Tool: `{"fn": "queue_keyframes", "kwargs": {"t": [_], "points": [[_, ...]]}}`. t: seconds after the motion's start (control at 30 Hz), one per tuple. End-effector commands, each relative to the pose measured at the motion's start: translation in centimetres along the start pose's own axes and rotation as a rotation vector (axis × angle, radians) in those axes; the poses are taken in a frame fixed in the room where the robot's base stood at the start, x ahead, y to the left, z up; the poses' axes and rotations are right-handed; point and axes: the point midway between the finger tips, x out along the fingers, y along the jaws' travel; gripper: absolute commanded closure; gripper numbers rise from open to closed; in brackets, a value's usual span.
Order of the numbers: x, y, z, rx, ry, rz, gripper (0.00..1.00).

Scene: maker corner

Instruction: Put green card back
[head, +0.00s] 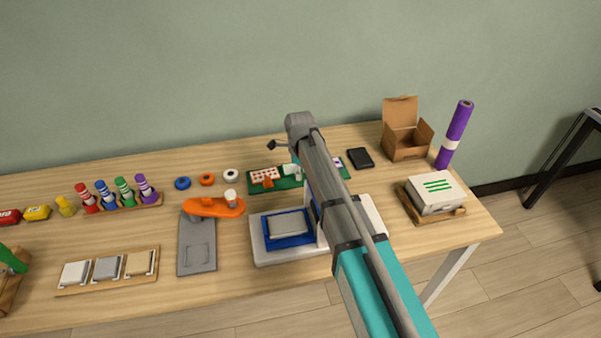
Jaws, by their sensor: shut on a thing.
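No separate green card can be picked out with certainty. A white block with green stripes on its top (437,187) sits on a wooden tray (458,212) at the right of the table. A green board (293,183) lies at the back middle, with a red-and-white piece (265,175) and an orange piece on it. My arm reaches across the middle and covers part of this board.
A grey machine with a blue frame (263,229) stands under my arm. An open cardboard box (407,142), a black flat item (360,158) and a purple roll (460,126) are at the back right. Coloured bottles, rings and a wooden rack (149,277) fill the left.

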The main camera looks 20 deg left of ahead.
Motion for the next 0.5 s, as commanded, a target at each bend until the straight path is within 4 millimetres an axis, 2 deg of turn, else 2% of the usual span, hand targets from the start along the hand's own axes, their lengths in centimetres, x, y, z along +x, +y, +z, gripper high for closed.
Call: {"fn": "queue_keyframes", "kwargs": {"t": [0.1, 0.13, 0.3, 0.5], "points": [[0.40, 0.00, 0.01, 0.000, 0.000, 0.000, 1.00], [0.27, 0.01, 0.01, 0.000, 0.000, 0.000, 0.65], [0.24, 0.01, 0.02, 0.000, 0.000, 0.000, 0.36], [0.24, 0.01, 0.02, 0.000, 0.000, 0.000, 0.36]]}}
